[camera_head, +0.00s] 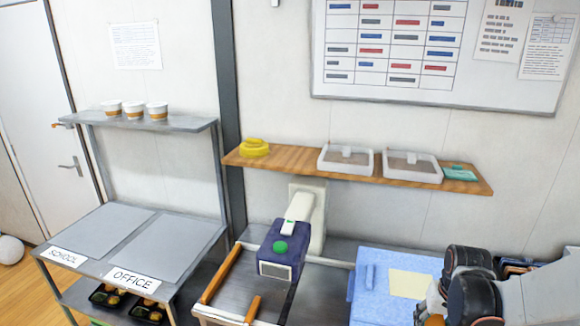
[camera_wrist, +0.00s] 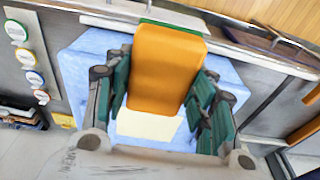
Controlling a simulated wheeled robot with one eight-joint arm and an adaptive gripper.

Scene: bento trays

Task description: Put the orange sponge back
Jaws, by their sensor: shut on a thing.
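The orange sponge (camera_wrist: 165,70) is between the green-padded fingers of my gripper (camera_wrist: 163,82) in the wrist view. The gripper is shut on it. A green strip shows along the sponge's far edge. The sponge is over the light blue box (camera_wrist: 80,70), which has a cream note on top; the height of the gap cannot be told. In the head view my gripper is mostly hidden at the lower right, beside the blue box (camera_head: 372,275), with a small patch of orange showing there.
A wooden wall shelf (camera_head: 300,158) holds a yellow item (camera_head: 254,147), two white trays (camera_head: 345,168) and a teal item (camera_head: 459,172). A labelling machine (camera_head: 280,250) stands left of the box. A metal rack (camera_head: 130,235) with SCHOOL and OFFICE labels is further left.

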